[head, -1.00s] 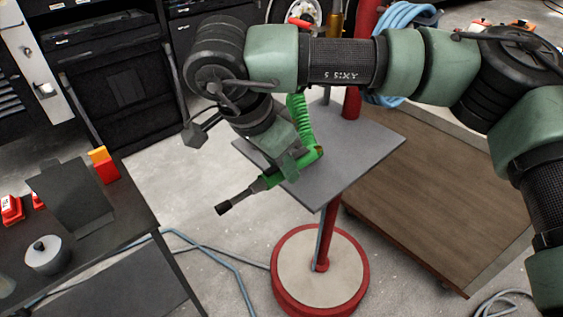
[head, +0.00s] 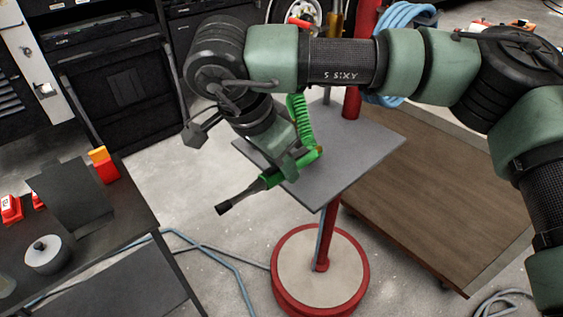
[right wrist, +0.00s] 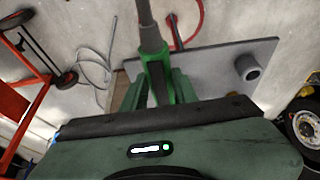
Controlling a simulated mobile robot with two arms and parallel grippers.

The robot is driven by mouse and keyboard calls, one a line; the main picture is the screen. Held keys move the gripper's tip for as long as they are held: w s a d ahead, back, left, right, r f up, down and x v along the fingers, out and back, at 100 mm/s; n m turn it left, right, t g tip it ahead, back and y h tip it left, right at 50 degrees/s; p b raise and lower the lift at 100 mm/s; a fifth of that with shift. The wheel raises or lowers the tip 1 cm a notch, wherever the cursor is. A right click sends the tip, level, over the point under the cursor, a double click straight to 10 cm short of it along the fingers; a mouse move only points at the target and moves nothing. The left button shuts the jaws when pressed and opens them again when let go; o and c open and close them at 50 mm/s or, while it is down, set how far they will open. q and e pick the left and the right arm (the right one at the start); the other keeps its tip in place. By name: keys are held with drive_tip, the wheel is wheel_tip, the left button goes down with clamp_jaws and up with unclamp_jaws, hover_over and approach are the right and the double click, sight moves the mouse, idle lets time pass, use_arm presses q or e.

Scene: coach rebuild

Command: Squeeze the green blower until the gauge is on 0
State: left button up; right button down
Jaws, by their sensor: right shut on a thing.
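The green blower (head: 269,181) has a dark nozzle (head: 238,197) pointing to the lower left in the head view and a bright green coiled hose (head: 301,118) rising behind it. My right gripper (head: 288,167) is shut on the blower and holds it over the near left edge of the grey stand plate (head: 345,165). In the right wrist view the blower (right wrist: 156,75) sits between the fingers (right wrist: 157,92), its grey nozzle pointing up the picture. My gripper hides part of the blower. I cannot make out a gauge face. My left gripper is not in view.
The stand has a red post and a round base (head: 318,275). A dark table (head: 120,212) at left holds a lidded grey pot (head: 47,256) and red-orange items. A wooden platform (head: 430,205) lies at right.

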drive_tip(key=shift+f, duration=0.1)
drive_tip(key=shift+f+b, duration=0.75)
drive_tip(key=shift+f, duration=0.15)
drive_tip(key=c, duration=1.7)
unclamp_jaws()
clamp_jaws()
drive_tip(key=shift+r, duration=0.2)
drive_tip(key=shift+r+p, duration=0.4)
drive_tip(key=shift+r, duration=0.35)
